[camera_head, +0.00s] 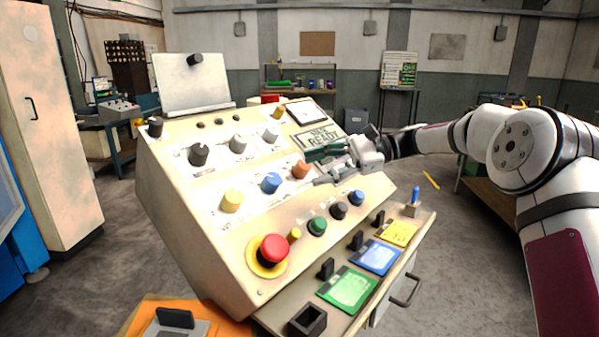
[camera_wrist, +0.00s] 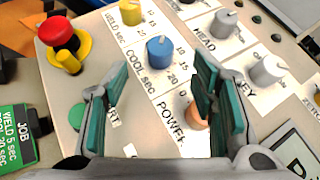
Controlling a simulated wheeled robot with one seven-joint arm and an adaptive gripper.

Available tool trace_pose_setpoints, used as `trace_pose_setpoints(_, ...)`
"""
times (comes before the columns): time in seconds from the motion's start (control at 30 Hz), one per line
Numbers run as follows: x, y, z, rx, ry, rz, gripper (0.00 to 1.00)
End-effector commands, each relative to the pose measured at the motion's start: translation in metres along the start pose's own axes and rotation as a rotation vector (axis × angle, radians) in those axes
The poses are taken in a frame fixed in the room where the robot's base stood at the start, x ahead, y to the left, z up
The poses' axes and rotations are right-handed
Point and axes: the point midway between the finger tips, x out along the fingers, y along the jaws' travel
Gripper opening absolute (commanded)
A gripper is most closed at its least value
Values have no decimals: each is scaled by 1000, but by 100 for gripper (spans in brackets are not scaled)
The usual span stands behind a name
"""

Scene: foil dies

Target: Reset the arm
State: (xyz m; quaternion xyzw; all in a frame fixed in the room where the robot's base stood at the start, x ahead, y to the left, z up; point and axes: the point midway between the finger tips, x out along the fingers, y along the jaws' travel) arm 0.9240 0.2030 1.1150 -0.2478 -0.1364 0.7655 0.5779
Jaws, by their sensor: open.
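My gripper (camera_head: 318,166) is open and empty, with green finger pads, held over the upper right of a cream sloped control panel (camera_head: 215,262). In the wrist view my gripper (camera_wrist: 155,108) has its two fingers apart, with a blue knob (camera_wrist: 160,52) seen beyond and between them. An orange knob (camera_wrist: 195,117) is partly hidden behind the right finger in that view; the orange knob also shows in the head view (camera_head: 300,169). My arm reaches in from the right. A display on the panel (camera_head: 322,136) reads "READY" and is partly covered by my gripper.
A red mushroom button (camera_head: 272,250) sits at the panel's lower left. Green (camera_head: 348,289), blue (camera_head: 375,257) and yellow (camera_head: 398,232) cards lie on the front ledge. A blue-handled stick (camera_head: 414,198) stands at the ledge's right end. Floor right of the panel is mostly open.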

Motion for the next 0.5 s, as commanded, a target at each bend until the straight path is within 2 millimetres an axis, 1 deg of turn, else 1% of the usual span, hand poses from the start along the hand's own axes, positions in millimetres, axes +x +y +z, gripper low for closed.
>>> trace_pose_setpoints(0.03,-5,0,0,0,0,-1,52)
trace_pose_setpoints(0.13,-10,0,0,0,1,0,52)
trace_pose_setpoints(0.5,-12,0,1,-2,4,3,52)
